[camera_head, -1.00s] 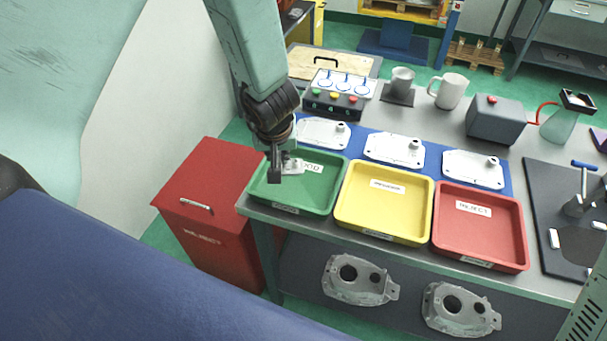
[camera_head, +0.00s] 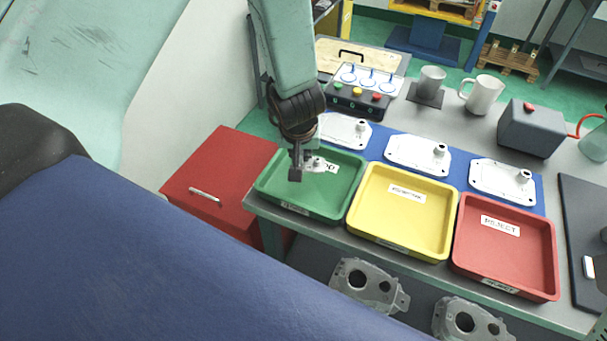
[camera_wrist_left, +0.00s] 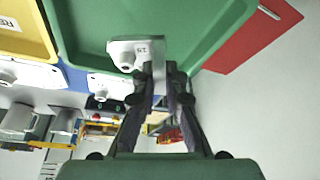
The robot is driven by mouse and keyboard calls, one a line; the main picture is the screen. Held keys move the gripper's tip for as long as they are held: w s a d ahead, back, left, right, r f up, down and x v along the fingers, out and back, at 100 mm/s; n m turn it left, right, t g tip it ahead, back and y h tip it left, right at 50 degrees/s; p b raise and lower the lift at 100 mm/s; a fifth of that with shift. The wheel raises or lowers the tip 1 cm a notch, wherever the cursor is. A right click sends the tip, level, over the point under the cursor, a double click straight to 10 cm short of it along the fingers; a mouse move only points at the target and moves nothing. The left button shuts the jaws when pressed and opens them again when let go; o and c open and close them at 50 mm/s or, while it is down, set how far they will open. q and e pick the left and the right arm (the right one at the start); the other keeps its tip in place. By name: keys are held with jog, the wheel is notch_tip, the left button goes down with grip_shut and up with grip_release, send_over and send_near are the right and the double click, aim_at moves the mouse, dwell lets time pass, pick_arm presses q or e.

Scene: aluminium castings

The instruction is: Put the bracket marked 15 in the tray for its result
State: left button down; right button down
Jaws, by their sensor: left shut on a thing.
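My left gripper (camera_head: 297,172) is shut on a small pale metal bracket (camera_head: 317,164) over the green tray (camera_head: 285,192). In the left wrist view the bracket (camera_wrist_left: 124,52) sits at the fingertips (camera_wrist_left: 158,72), with the green tray (camera_wrist_left: 205,25) behind it. A dark mark on its plate seems to read 15. The bracket partly covers the green tray's label; I cannot tell whether it touches the tray. The yellow tray (camera_head: 400,222) and the red tray (camera_head: 505,255), labelled REJECT, are empty to the right. My right gripper is not seen.
Several pale brackets, such as one plate (camera_head: 418,155), lie on a blue mat (camera_head: 458,166) behind the trays. A button box (camera_head: 357,101) stands behind the mat. A red bin (camera_head: 215,180) stands left of the bench. Grey castings (camera_head: 368,286) lie below the trays.

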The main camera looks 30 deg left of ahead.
aim_at(302, 159)
pick_arm(q)
jog(key=shift+f, duration=0.7)
jog(key=shift+w+f+b, duration=0.3)
jog(key=shift+f+b, duration=0.05)
jog(key=shift+f, duration=0.1)
jog(key=shift+w+f, duration=0.1)
jog(key=shift+f, duration=0.25)
jog(key=f+b, duration=0.2)
jog(key=shift+s+f, duration=0.35)
jog(key=shift+w, duration=0.25)
jog(key=shift+f, duration=0.2)
jog(key=c, duration=1.8)
grip_release()
jog(key=o, duration=0.4)
jog(key=shift+s+r, duration=0.2)
